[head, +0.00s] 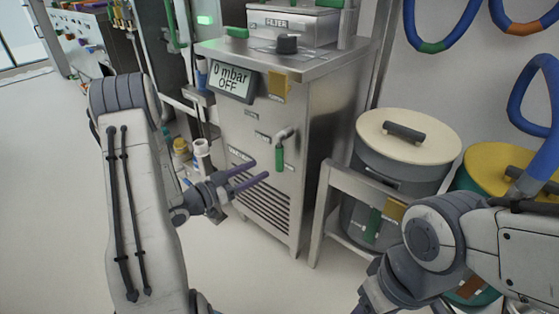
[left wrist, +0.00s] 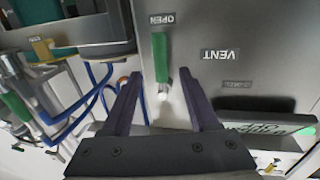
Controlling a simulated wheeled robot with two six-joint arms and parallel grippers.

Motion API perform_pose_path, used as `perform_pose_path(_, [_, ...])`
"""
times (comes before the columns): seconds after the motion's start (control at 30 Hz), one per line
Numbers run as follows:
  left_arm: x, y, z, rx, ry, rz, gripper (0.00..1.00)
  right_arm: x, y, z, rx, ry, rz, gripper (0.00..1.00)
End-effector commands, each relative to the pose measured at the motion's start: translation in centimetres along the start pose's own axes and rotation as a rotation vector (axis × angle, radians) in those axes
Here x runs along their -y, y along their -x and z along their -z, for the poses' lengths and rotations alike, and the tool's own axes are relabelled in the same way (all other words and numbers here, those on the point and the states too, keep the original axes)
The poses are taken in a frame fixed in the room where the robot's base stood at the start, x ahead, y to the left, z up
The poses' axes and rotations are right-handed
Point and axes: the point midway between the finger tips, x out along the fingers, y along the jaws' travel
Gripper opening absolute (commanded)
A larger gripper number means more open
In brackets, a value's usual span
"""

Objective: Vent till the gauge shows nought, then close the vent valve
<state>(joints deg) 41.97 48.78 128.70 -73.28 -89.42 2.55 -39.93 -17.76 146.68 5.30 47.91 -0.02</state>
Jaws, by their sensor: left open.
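The gauge (head: 232,80) on the steel cabinet's front reads "0 mbar" with "OFF" below. The vent valve (head: 279,158) has a green handle hanging straight down from a metal stem. In the left wrist view the valve's green handle (left wrist: 160,57) points toward a label reading "OPEN", with a "VENT" label beside it. My left gripper (head: 259,170) is open, its purple fingers just left of the handle in the head view. In the left wrist view the handle shows between the fingertips, not clasped. My right arm (head: 440,240) is at lower right; its fingers are cut off.
The steel cabinet (head: 315,130) carries a filter box (head: 290,25) and a black knob (head: 287,43) on top. A lidded drum (head: 408,135) and a yellow-lidded drum (head: 495,165) stand right, behind a metal frame (head: 322,215). Bottles (head: 200,150) stand left of the cabinet. Floor is clear at far left.

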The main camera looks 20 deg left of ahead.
Motion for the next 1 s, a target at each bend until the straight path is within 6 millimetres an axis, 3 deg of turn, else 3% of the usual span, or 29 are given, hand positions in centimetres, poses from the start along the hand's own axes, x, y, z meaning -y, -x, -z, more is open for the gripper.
perform_pose_path(0.4, [-0.1, -7.5, -0.2, 0.001, -0.005, -0.002, 0.61, -0.2, -2.3, -0.1, 0.0, 0.0, 0.0, 0.57])
perform_pose_path(0.6, [-0.1, -8.9, -0.1, 0.002, -0.003, 0.001, 0.61, -0.2, -2.6, -0.1, 0.0, 0.0, 0.0, 0.57])
perform_pose_path(0.87, [0.0, -9.1, 0.0, 0.003, -0.002, 0.002, 0.61, -0.2, -2.5, -0.1, 0.0, 0.0, 0.0, 0.57])
perform_pose_path(0.93, [0.0, -9.0, 0.0, 0.002, -0.002, 0.002, 0.41, -0.2, -2.5, -0.1, 0.0, 0.0, 0.0, 0.57])
perform_pose_path(1.0, [0.0, -9.0, 0.0, 0.003, -0.002, 0.002, 0.15, -0.2, -2.5, -0.1, 0.0, 0.0, 0.0, 0.57])
